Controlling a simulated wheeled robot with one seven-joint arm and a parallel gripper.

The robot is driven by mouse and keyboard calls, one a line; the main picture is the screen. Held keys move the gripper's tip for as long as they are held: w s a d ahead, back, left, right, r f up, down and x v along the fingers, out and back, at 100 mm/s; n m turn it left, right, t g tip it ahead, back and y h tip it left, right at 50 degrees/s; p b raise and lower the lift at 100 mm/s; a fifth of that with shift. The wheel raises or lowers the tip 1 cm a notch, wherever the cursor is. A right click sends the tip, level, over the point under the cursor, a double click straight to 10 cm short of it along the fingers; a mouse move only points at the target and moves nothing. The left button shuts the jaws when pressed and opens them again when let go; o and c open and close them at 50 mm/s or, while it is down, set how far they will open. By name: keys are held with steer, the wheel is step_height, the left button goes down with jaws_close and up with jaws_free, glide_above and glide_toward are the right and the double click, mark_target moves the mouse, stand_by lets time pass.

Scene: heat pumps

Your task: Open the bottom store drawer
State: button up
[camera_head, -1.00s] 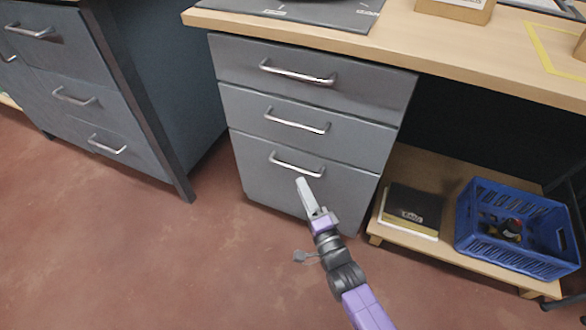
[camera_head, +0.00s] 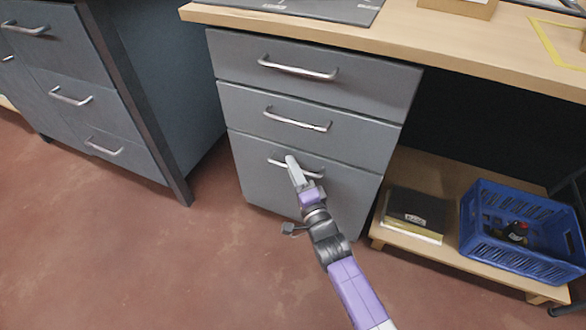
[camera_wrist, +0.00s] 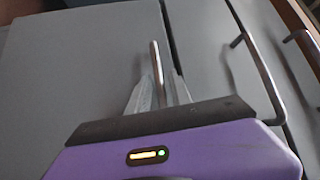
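The bottom drawer (camera_head: 270,185) is the lowest and tallest of three grey drawers under the wooden desk, and its front looks flush with the cabinet. Its metal bar handle (camera_head: 312,174) is partly covered by my gripper (camera_head: 291,160) in the head view. In the wrist view, the handle bar (camera_wrist: 156,65) runs between the two pale fingers of my gripper (camera_wrist: 160,90). The fingers look open, with a gap beside the bar. Whether either finger touches the bar is unclear.
The middle drawer (camera_head: 340,125) and top drawer (camera_head: 360,85) above are closed, with similar handles. A dark cabinet (camera_head: 150,90) stands at left. A low shelf at right holds a blue crate (camera_head: 525,255) and books (camera_head: 415,210). The red floor in front is clear.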

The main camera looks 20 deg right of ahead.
jaws_close()
stand_by(1.2)
